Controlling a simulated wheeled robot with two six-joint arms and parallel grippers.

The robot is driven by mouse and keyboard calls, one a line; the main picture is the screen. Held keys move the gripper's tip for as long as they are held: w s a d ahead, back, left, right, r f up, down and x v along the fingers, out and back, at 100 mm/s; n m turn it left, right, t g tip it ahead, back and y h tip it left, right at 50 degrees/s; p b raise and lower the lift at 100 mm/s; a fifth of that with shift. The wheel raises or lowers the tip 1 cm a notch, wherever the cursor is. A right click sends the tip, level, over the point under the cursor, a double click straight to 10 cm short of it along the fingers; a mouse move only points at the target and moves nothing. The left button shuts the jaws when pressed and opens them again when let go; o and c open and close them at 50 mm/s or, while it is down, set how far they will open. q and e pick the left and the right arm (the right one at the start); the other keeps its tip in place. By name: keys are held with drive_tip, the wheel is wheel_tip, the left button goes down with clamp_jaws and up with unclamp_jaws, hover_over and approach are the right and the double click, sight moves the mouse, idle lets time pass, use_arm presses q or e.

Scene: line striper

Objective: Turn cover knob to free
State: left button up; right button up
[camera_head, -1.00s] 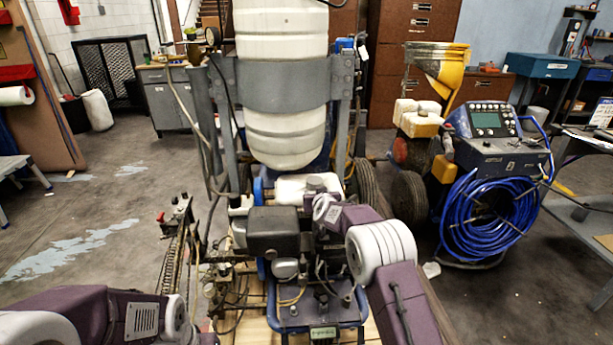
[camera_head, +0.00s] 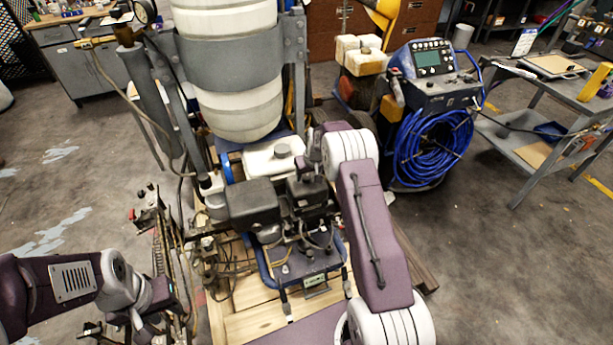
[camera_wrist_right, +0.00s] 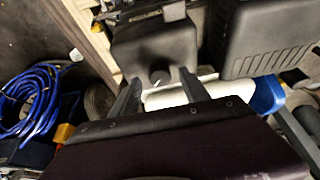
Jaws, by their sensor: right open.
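In the right wrist view, a small dark round knob (camera_wrist_right: 160,77) with a pale mark sits on the near face of a black cover (camera_wrist_right: 150,43). My right gripper (camera_wrist_right: 160,91) is open, with one finger to each side of the knob; I cannot tell whether either touches it. In the head view, my right gripper (camera_head: 304,175) is over the black engine parts, and my wrist partly covers it; the knob is hidden there. My left gripper (camera_head: 152,318) hangs low at the left, away from the cover; its jaws are unclear.
A larger black ribbed housing (camera_head: 252,203) stands beside the cover. A white tank (camera_head: 273,158) and a big drum (camera_head: 238,98) rise behind. A chain and metal arm (camera_head: 162,235) stand near my left gripper. A blue hose coil (camera_head: 430,150) lies right.

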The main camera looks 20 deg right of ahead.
drive_tip(key=shift+x, duration=0.85)
clamp_jaws()
